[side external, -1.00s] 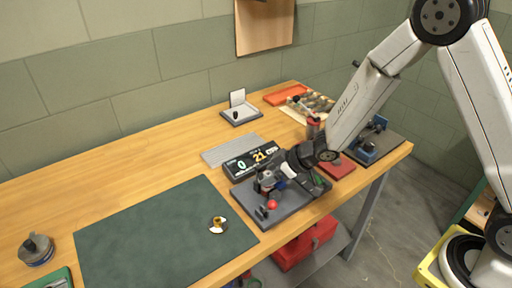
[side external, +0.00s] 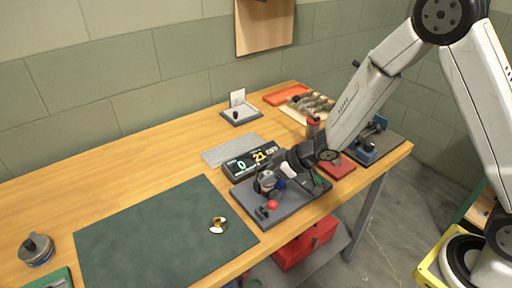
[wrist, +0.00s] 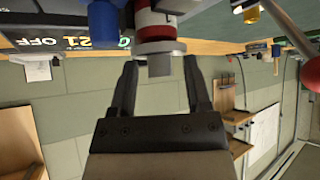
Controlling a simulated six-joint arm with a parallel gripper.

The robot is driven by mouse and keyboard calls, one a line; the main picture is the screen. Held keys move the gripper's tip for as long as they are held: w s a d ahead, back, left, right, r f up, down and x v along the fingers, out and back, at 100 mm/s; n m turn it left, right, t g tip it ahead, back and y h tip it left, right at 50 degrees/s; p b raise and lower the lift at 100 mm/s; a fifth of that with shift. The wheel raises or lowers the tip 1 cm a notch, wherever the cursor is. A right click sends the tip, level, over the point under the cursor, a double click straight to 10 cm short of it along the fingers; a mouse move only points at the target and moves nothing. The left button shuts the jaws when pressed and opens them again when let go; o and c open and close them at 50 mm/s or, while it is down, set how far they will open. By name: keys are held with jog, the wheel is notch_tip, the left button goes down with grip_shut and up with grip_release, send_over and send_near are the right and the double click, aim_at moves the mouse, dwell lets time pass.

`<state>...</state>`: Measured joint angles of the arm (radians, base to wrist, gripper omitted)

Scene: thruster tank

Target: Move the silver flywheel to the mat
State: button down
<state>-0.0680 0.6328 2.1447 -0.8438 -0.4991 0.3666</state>
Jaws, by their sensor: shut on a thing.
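The silver flywheel appears to be the grey collar with a square stub (wrist: 160,65) on a red and white cylinder in the wrist view. My gripper (wrist: 161,70) has a finger on each side of the stub and is shut on it; gaps seem to show beside it. In the side view my gripper (side external: 278,178) is low over a dark grey fixture plate (side external: 291,211), partly hiding the flywheel. The dark green mat (side external: 150,235) lies to the left, with a small gold and white part (side external: 217,225) near its right edge.
A display (side external: 250,161) stands behind the plate, and a red ball (side external: 272,204) is at its front. A grey round part (side external: 37,249) sits left of the mat. A red block (side external: 338,167) and a blue device (side external: 367,147) are on the right. Most of the mat is clear.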

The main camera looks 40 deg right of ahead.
aim_at(270, 173)
notch_tip(270, 173, up, 10)
dwell(0.8)
jog(key=shift+w+a+f, duration=0.1)
dwell(0.6)
jog(key=w+a+f, duration=0.3)
jog(key=w+a, duration=0.2)
jog(key=a, duration=0.3)
jog(key=w+a+f, duration=0.3)
jog(key=w+a, duration=0.2)
jog(key=a, duration=0.3)
jog(key=shift+w+a+f, duration=0.15)
jog(key=shift+a+f, duration=0.15)
jog(key=shift+a, duration=0.1)
jog(key=shift+f, duration=0.15)
jog(key=shift+f, duration=3)
